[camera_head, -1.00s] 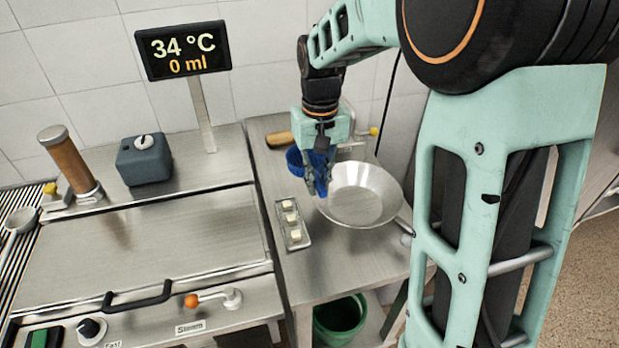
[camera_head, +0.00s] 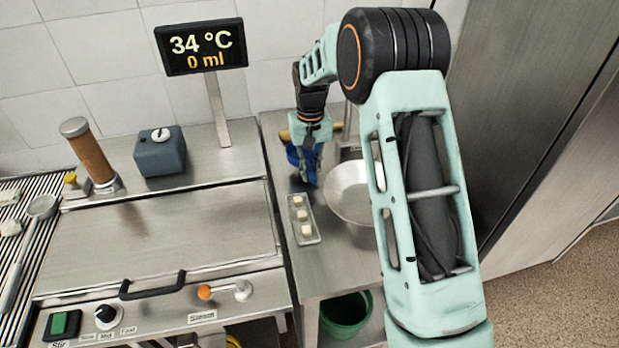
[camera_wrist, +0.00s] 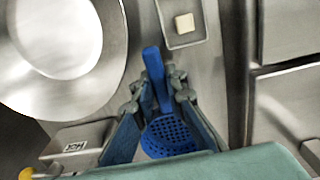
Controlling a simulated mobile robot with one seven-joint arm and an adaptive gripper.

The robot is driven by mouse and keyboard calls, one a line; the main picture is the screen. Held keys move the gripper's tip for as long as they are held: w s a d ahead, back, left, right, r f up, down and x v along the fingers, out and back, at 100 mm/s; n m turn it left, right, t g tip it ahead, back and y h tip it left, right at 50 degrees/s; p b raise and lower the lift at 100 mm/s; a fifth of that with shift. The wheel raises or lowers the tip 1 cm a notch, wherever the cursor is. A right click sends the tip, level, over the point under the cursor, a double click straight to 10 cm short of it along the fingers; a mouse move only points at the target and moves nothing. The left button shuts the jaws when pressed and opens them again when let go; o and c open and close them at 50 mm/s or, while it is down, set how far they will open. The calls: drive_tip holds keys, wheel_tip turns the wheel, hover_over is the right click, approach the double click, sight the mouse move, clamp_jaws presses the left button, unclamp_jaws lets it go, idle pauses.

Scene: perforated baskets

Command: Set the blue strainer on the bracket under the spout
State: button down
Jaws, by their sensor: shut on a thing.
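The blue strainer (camera_wrist: 170,136) has a perforated cup and a straight handle. My gripper (camera_wrist: 157,88) is shut on it in the wrist view, with the handle between the fingers. In the head view my gripper (camera_head: 309,172) is above the back of the steel counter, left of the wide metal bowl (camera_head: 346,203); the strainer is hard to separate from the blue fingers there. A box marked HOT (camera_wrist: 78,143) with a yellow knob shows at the lower left of the wrist view. I cannot make out the spout or bracket clearly; my arm covers part of that area.
A small tray (camera_head: 305,235) with pale cubes lies in front of my gripper. The wide bowl's rim (camera_wrist: 112,72) is close beside it in the wrist view. A steel cooker (camera_head: 160,235) stands left, with a display (camera_head: 201,48) behind. A green bin (camera_head: 345,312) is below.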

sight(310, 188)
drive_tip(key=shift+w+a+f, duration=0.1)
drive_tip(key=shift+w+f, duration=0.2)
drive_tip(key=shift+f, duration=1.55)
drive_tip(key=shift+f, duration=0.1)
drive_tip(key=c, duration=2.4)
unclamp_jaws()
drive_tip(key=shift+f, duration=0.15)
drive_tip(key=o, duration=0.4)
drive_tip(key=shift+o, duration=0.2)
